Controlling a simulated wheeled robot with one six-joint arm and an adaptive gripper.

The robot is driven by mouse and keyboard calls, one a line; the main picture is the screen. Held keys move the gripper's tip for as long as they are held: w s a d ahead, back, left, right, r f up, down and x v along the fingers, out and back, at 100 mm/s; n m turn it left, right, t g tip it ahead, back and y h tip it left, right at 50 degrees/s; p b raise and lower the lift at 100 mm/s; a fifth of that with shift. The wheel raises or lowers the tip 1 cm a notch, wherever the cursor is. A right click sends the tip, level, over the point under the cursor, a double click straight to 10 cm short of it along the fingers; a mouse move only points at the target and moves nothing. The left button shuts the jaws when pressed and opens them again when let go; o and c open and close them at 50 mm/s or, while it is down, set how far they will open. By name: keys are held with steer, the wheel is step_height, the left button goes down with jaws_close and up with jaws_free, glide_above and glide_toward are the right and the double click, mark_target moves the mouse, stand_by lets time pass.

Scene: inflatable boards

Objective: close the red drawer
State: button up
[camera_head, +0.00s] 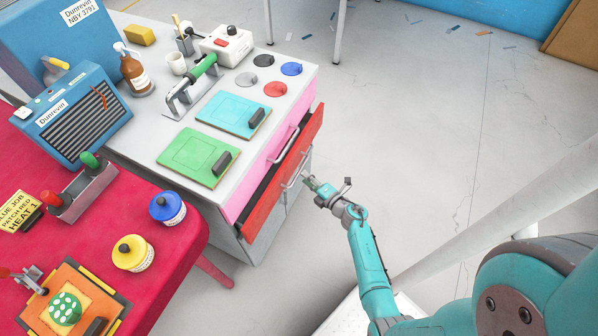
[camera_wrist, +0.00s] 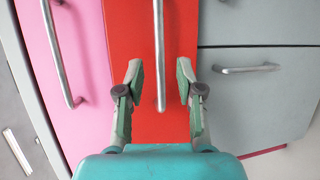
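The red drawer (camera_head: 286,172) is in the grey cabinet, below a pink drawer (camera_head: 277,153). It stands partly out, with a dark gap showing behind its front at the top. Its metal bar handle (camera_head: 297,169) faces my arm. My gripper (camera_head: 309,182) is just in front of the handle. In the wrist view the red front (camera_wrist: 151,80) fills the middle, and the handle (camera_wrist: 159,60) runs between the two spread fingers of my gripper (camera_wrist: 160,85). The fingers are apart on either side of the handle. I cannot tell whether the palm touches it.
The cabinet's grey top (camera_head: 295,75) carries a green board (camera_head: 198,157), a blue board (camera_head: 233,113) and round coloured discs. A red-covered table (camera_head: 190,235) stands at the left. Grey panels (camera_wrist: 255,90) lie beside the red drawer. The floor (camera_head: 430,120) at the right is open.

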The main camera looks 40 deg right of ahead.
mark_target(299, 172)
steer(key=shift+w+d+f, duration=0.1)
steer(key=shift+w+f, duration=0.05)
steer(key=shift+w, duration=0.65)
steer(key=shift+w+f, duration=0.2)
steer(key=shift+w, duration=0.6)
steer(key=shift+w+d+f, duration=0.1)
steer(key=shift+w+f, duration=0.05)
steer(key=shift+w, duration=0.65)
jaws_close()
steer(key=shift+a, duration=0.1)
